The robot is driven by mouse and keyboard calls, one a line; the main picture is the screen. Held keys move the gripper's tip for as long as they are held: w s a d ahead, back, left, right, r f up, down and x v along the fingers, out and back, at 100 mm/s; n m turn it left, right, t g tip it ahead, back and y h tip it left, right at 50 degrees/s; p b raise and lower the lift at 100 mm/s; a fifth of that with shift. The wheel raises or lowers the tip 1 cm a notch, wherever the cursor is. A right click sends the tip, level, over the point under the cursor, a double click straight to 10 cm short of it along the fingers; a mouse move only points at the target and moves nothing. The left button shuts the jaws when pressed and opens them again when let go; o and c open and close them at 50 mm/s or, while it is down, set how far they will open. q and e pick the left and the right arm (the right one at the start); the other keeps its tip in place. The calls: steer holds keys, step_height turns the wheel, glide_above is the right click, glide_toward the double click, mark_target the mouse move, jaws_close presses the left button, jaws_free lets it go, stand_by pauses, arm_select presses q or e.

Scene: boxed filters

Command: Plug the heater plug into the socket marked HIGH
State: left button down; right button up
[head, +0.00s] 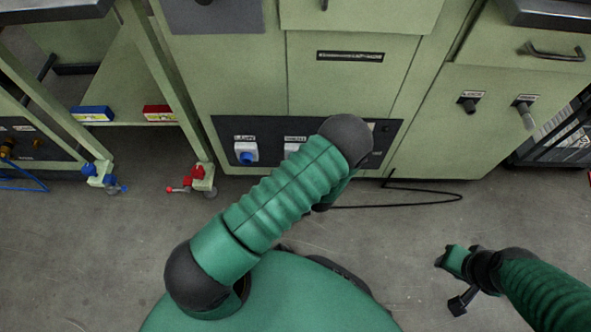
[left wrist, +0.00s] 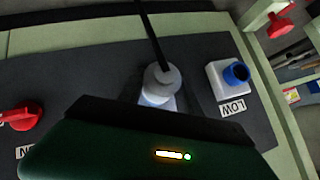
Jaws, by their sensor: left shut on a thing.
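The heater plug (left wrist: 162,80) is a pale round body with a black cable in the left wrist view. It is in front of a white socket (left wrist: 154,100) beside the LOW socket (left wrist: 229,78), which has a blue cap. Whether the plug is seated in the socket I cannot tell. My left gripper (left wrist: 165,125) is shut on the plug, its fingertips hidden. In the head view my left arm covers that gripper. The LOW socket (head: 246,153) and the neighbouring white socket (head: 292,149) show there; the second label is too small to read. My right gripper (head: 457,280) hangs empty over the floor, jaw opening unclear.
A red switch (left wrist: 20,116) is on the dark panel (left wrist: 75,75). The black cable (head: 430,192) lies on the floor at the right. A blue box (head: 92,114) and a red box (head: 158,112) sit on a shelf. The floor before the cabinet is mostly clear.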

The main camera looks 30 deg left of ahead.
arm_select(q)
steer(key=shift+w+r, duration=0.1)
steer(key=c, duration=0.7)
jaws_free()
steer(key=p+v, duration=0.8)
steer(key=v, duration=0.8)
steer(key=shift+s+d+r+p, duration=0.15)
steer(key=shift+s+d+p, duration=0.1)
steer(key=shift+s+p, duration=0.05)
